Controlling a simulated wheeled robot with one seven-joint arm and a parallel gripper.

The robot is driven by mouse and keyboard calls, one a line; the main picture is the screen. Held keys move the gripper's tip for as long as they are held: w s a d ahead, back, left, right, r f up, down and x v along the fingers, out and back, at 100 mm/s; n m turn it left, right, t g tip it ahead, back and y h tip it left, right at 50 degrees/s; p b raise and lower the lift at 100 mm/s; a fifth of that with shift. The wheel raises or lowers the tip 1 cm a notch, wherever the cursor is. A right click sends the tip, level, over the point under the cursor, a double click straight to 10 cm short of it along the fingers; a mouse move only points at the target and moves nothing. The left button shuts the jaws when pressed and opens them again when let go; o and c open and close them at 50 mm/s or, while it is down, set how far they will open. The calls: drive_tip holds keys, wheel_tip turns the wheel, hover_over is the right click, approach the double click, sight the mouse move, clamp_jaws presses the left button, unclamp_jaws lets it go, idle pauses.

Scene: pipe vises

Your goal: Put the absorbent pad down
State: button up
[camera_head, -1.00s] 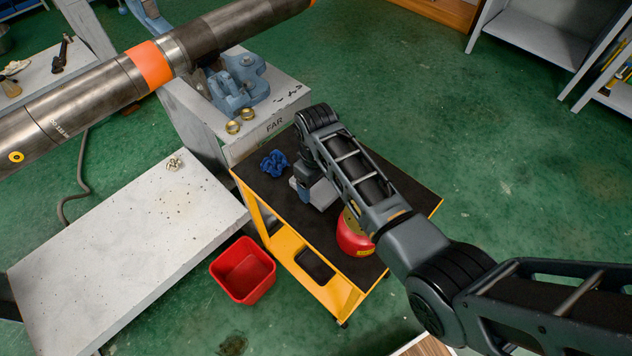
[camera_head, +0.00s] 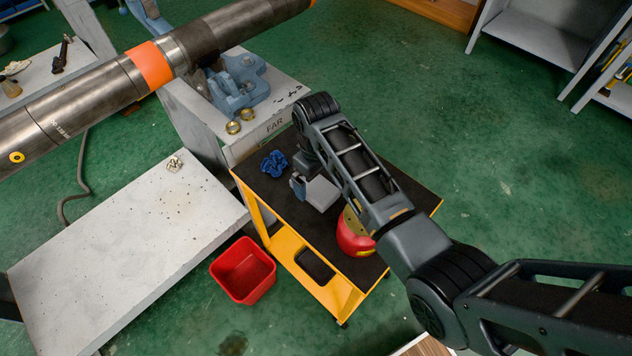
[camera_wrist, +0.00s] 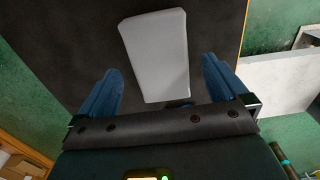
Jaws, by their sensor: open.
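The absorbent pad (camera_head: 321,194) is a pale grey-white rectangular block on the black top of the yellow cart. It also shows in the wrist view (camera_wrist: 157,50), lying on the dark surface. My gripper (camera_wrist: 161,66) is open, with one blue finger on each side of the pad's near part and visible gaps between them. In the head view my gripper (camera_head: 300,184) is beside and above the pad, partly hidden by my wrist. I cannot tell the exact height of the fingers above the cart top.
The yellow cart (camera_head: 286,246) also holds a blue crumpled item (camera_head: 274,163) and a red container (camera_head: 353,235), partly behind my arm. A red bin (camera_head: 243,270) stands on the floor. A bench marked FAR (camera_head: 272,124) with a vise (camera_head: 238,86) adjoins the cart.

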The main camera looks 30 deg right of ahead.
sight(316, 186)
wheel_tip(316, 186, up, 9)
idle(0.3)
drive_tip(key=shift+r, duration=0.1)
idle(0.4)
